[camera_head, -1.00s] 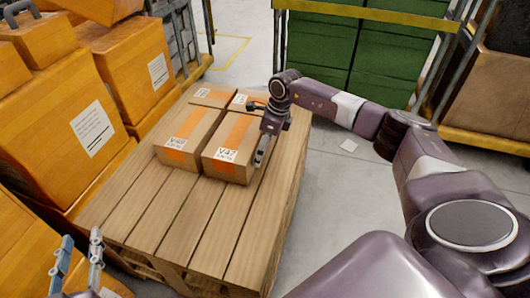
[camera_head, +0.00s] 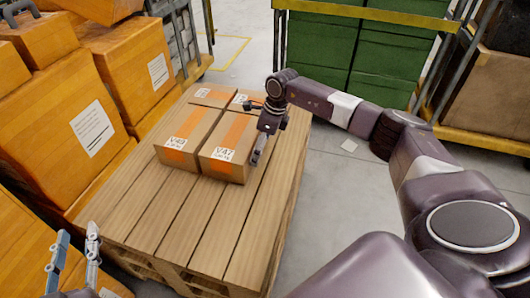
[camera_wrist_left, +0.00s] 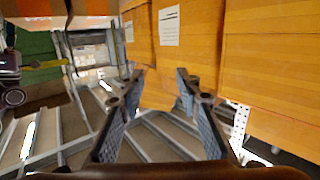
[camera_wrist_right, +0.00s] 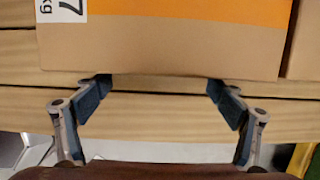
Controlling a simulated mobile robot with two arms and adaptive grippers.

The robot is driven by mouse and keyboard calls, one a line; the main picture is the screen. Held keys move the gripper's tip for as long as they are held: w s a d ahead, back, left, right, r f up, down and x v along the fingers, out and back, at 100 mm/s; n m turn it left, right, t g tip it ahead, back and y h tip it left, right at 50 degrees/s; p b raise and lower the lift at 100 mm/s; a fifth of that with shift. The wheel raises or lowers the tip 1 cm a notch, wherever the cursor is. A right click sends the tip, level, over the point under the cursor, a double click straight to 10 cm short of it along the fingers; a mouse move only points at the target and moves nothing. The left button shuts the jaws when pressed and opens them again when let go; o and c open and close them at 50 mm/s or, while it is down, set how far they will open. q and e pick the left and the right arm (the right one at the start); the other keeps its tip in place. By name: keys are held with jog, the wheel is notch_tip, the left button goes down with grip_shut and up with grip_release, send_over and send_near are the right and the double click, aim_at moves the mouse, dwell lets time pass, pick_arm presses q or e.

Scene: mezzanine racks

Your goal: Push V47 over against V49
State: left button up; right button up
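V47 (camera_head: 230,145) is a brown carton with orange tape and a white label, on the wooden pallet (camera_head: 180,230). The carton to its left (camera_head: 186,140), its label too small to read surely, is probably V49. Their facing sides look touching or nearly so. My right gripper (camera_head: 257,150) is at V47's right side, fingertips at or very near it. In the right wrist view its fingers (camera_wrist_right: 160,85) are spread, with V47 (camera_wrist_right: 160,45) just ahead, not between them. My left gripper (camera_head: 75,245) is open and empty at lower left; its fingers also show apart in the left wrist view (camera_wrist_left: 155,88).
Two more cartons (camera_head: 212,95) (camera_head: 240,100) stand behind on the pallet. Orange boxes (camera_head: 85,125) line the left side. Green crates (camera_head: 350,60) in a cart stand behind. The pallet's front boards are bare, and floor (camera_head: 335,185) shows at its right.

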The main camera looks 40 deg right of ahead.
pick_arm(q)
jog(key=shift+w+d+r+t, duration=0.15)
jog(key=shift+r+t, duration=0.35)
jog(key=shift+r, duration=0.4)
pick_arm(e)
jog(key=shift+w+a, duration=0.4)
jog(key=shift+w, duration=0.1)
